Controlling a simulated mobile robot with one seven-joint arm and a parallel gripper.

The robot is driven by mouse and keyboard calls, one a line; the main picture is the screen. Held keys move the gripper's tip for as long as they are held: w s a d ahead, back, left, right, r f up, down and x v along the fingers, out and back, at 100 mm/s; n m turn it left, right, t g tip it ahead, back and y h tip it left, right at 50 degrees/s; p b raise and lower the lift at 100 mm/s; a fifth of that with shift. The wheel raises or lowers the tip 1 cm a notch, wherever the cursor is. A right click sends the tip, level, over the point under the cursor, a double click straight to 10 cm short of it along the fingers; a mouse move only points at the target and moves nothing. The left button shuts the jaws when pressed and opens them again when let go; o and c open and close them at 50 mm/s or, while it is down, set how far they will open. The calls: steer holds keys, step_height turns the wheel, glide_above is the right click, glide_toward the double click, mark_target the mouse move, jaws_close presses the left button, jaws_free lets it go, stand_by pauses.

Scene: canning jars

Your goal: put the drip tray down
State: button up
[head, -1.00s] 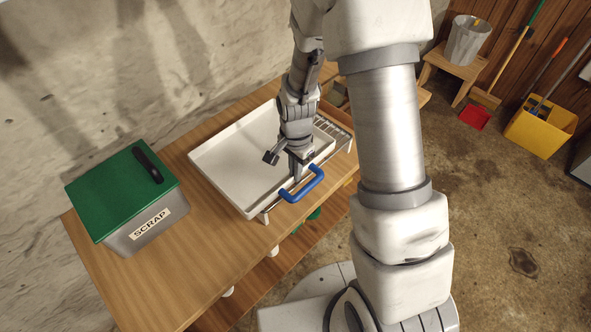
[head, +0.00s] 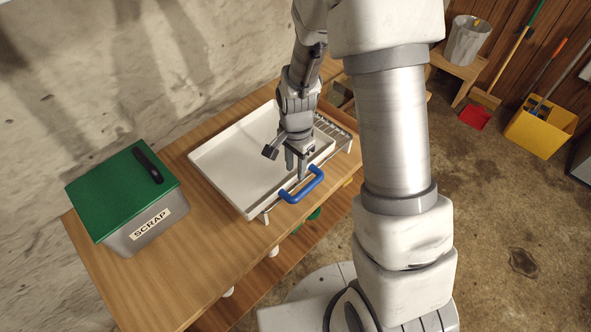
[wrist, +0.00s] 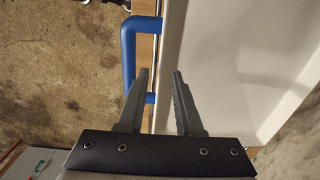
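The white drip tray (head: 232,153) lies flat and looks empty on a wire rack (head: 335,133) on the wooden bench. Its pale inside and near wall fill the right of the wrist view (wrist: 225,65). A blue handle (head: 303,186) sticks out at the tray's front side; it also shows in the wrist view (wrist: 128,50). I cannot tell whether it belongs to the tray or the rack. My gripper (head: 295,174) is open over the tray's front edge. In the wrist view its fingers (wrist: 161,74) are apart, with the tray's wall showing between them and no visible grip.
A grey scrap bin (head: 150,228) with a green lid stands on the bench (head: 200,270) left of the tray. The wall is close behind. A stool with a bucket (head: 467,40) and a yellow mop bucket (head: 540,130) stand on the floor at right.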

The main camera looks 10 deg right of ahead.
steer(key=s+d+r+n+t, duration=0.1)
steer(key=s+r+n, duration=0.2)
steer(key=r, duration=0.9)
steer(key=s+d+r+n+t, duration=0.1)
steer(key=s+r+n+t, duration=0.2)
steer(key=r, duration=0.8)
steer(key=s+d+r+n, duration=0.1)
steer(key=s+r+n, duration=0.1)
steer(key=s, duration=0.3)
steer(key=s+r+n+t, duration=0.1)
steer(key=s+r+n, duration=0.2)
steer(key=s, duration=0.2)
steer(key=shift+d+r, duration=0.4)
steer(key=shift+s, duration=0.1)
